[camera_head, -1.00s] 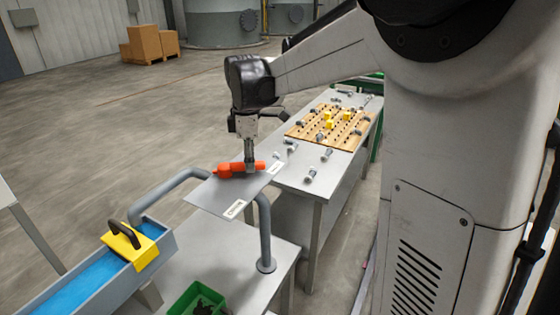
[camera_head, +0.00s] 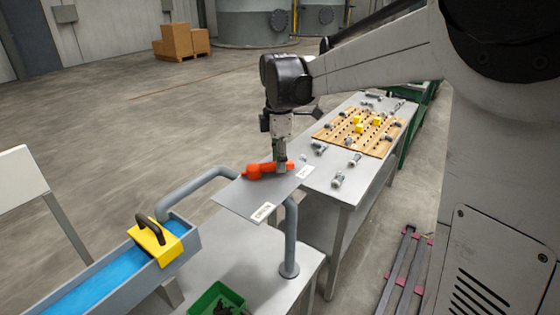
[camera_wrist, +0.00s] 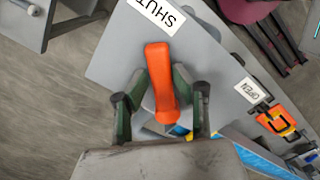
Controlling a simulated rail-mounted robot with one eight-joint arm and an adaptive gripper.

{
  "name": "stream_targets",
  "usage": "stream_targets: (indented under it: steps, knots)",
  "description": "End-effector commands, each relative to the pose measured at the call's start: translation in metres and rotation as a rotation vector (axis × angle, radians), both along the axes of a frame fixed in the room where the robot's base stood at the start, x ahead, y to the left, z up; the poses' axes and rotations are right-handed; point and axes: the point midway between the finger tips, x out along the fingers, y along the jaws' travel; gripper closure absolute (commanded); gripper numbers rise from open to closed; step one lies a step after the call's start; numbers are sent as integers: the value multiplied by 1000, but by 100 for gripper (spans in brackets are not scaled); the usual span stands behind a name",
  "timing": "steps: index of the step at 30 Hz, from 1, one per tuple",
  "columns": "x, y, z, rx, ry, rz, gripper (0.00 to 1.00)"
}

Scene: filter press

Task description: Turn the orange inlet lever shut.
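The orange inlet lever (camera_head: 268,170) lies over a grey plate (camera_head: 245,196) on the pipe. In the wrist view the lever (camera_wrist: 159,75) points at the SHUT label (camera_wrist: 160,14), its end just short of it. The OPEN label (camera_wrist: 247,90) is off to the right there. My gripper (camera_head: 282,168) is down at the lever's right part in the head view. In the wrist view its fingers (camera_wrist: 160,80) stand on either side of the lever, tips very close to it. Whether they press on it I cannot tell.
A bent grey pipe (camera_head: 290,240) runs under the plate. A blue-filled trough (camera_head: 110,275) with a yellow handled block (camera_head: 156,242) is at front left, a green bin (camera_head: 216,300) at front. A table with a pegboard (camera_head: 358,132) and loose bolts stands behind.

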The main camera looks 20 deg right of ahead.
Motion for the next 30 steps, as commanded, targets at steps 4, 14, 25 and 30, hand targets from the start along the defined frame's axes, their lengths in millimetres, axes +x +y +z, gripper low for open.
stream_targets:
  steps: [4, 14, 25, 30]
  knots:
    - [0, 0, 0, 0, 1, -1, 60]
    - [-1, 0, 8, 0, 2, -1, 60]
    - [-1, 0, 76, 0, 1, -1, 60]
    - [-1, 0, 102, 0, 1, -1, 60]
